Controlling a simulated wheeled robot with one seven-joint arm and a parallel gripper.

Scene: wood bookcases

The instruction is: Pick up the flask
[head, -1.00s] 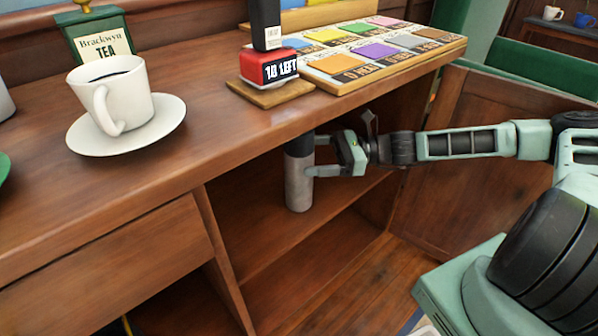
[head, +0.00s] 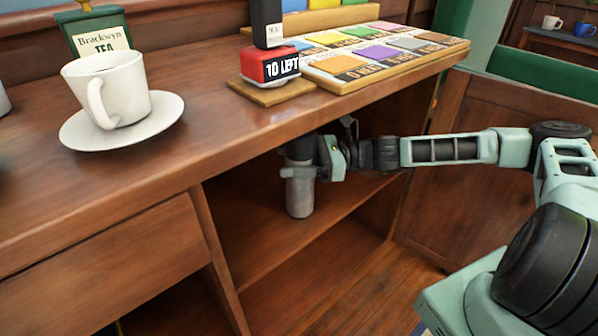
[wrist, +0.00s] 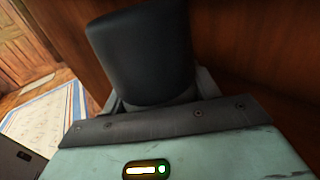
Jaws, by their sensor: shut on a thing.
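The flask (head: 299,195) is a grey metal cylinder with a black upper part. It stands upright on the upper shelf of the open cupboard under the counter, in the head view. My gripper (head: 300,172) reaches in from the right and is shut on the flask around its upper body. In the wrist view the flask's black top (wrist: 142,55) fills the middle, just beyond my gripper. The flask's top end is partly hidden under the counter edge in the head view.
The counter (head: 200,150) overhangs the flask closely. On it stand a white cup (head: 118,95) on a saucer (head: 75,135), a tea tin (head: 100,35), a red stamp block (head: 268,65) and a tray of coloured tiles (head: 335,85). The cupboard door (head: 480,185) stands open at the right.

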